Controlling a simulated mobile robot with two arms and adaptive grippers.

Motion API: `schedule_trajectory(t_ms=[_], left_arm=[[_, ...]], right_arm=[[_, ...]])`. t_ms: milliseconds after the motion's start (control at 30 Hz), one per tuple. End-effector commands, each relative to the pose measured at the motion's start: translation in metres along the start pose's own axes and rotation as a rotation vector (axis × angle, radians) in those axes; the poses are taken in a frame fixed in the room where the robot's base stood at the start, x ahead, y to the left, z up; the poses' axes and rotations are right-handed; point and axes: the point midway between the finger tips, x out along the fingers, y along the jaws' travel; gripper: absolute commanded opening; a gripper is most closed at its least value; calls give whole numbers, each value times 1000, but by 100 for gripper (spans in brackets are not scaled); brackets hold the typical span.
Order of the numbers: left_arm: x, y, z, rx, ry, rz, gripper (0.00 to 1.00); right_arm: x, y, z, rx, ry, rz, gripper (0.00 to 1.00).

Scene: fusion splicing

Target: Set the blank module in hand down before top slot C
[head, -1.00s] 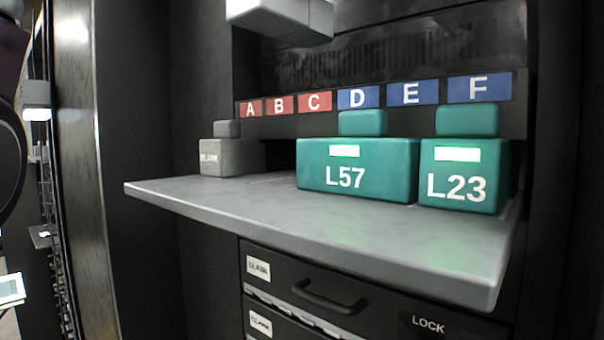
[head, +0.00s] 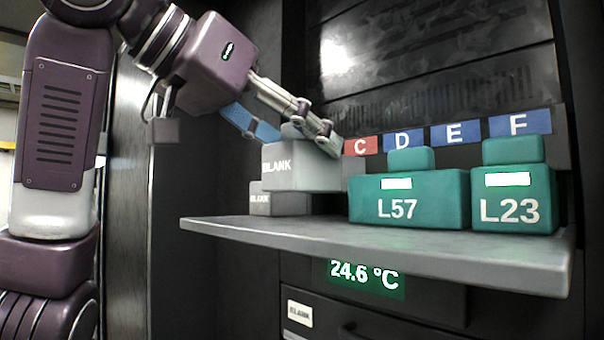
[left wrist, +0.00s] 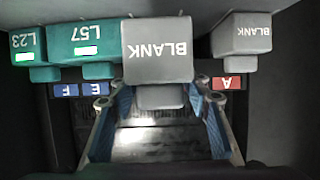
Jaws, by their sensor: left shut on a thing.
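My left gripper (head: 314,140) is shut on the knob of a grey blank module (head: 294,170), which also shows in the left wrist view (left wrist: 158,55). The module appears held a little above the shelf (head: 400,242), just left of the teal L57 module (head: 408,196). The red C label (head: 360,147) shows right of the fingertips. The A and B labels are hidden in the head view; the A label (left wrist: 227,83) shows in the left wrist view. My right gripper is not in view.
Another grey blank module (head: 262,203) stands on the shelf at the left, partly behind the held one. It also shows in the left wrist view (left wrist: 243,35). The teal L23 module (head: 512,201) stands right of L57. A temperature display (head: 365,277) is below the shelf.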

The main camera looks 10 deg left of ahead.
Motion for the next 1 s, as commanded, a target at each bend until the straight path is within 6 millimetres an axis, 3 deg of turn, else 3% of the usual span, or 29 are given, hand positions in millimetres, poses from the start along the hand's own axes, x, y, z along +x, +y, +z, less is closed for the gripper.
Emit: schedule_trajectory(t_ms=[233, 700, 733, 867, 1000], left_arm=[[11, 0, 26, 1, 0, 0, 18], [15, 0, 36, 0, 0, 1, 18], [14, 0, 35, 0, 0, 0, 47], [14, 0, 35, 0, -1, 0, 62], [14, 0, 35, 0, -1, 0, 62]], right_arm=[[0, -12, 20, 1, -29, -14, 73], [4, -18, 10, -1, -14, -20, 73], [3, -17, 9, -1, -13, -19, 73], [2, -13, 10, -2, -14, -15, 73], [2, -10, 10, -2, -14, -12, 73]])
